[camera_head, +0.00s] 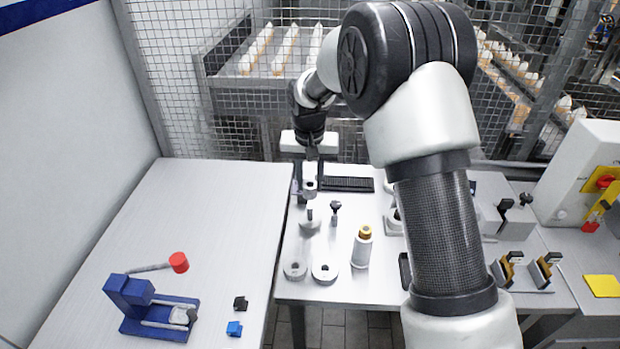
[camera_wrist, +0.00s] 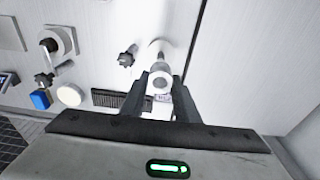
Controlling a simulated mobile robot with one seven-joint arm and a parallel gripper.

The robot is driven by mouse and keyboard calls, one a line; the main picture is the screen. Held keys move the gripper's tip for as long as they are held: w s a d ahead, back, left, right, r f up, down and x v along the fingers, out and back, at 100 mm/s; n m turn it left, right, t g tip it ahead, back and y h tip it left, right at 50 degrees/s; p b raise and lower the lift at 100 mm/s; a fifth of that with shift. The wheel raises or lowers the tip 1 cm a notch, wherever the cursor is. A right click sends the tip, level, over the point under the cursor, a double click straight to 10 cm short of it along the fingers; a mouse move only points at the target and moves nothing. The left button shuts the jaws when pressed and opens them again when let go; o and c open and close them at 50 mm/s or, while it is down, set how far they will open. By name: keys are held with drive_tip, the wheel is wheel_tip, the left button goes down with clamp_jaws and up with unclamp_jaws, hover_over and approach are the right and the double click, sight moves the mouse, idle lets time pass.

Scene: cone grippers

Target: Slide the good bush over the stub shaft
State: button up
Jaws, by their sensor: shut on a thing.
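My gripper (camera_head: 310,168) points down over the back of the middle table. It is shut on a pale grey bush (camera_head: 310,185), a short ring with a hole. In the wrist view the bush (camera_wrist: 160,79) sits between the two dark fingertips (camera_wrist: 161,84). The stub shaft (camera_head: 309,214) stands upright on a round base in front of and below the bush in the head view. The wrist view shows the stub shaft (camera_wrist: 158,47) just beyond the bush, partly overlapped by it. The bush appears held apart from the shaft.
Two loose grey rings (camera_head: 295,269) (camera_head: 325,272) lie near the table's front edge. A white bottle with an amber top (camera_head: 362,247) stands beside them. A dark knob on a post (camera_head: 335,208) is close right of the shaft. A dark slotted strip (camera_head: 347,184) lies behind.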

sight(310, 207)
drive_tip(key=shift+f+b, duration=0.85)
drive_tip(key=shift+f, duration=0.8)
drive_tip(key=shift+f+b, duration=1.95)
drive_tip(key=shift+f, duration=1.1)
drive_tip(key=o, duration=1.2)
drive_tip(key=shift+c, duration=0.2)
wheel_tip(310, 207, up, 17)
drive_tip(key=s+p, duration=0.1)
drive_tip(key=s, duration=0.1)
drive_tip(key=shift+r, duration=0.15)
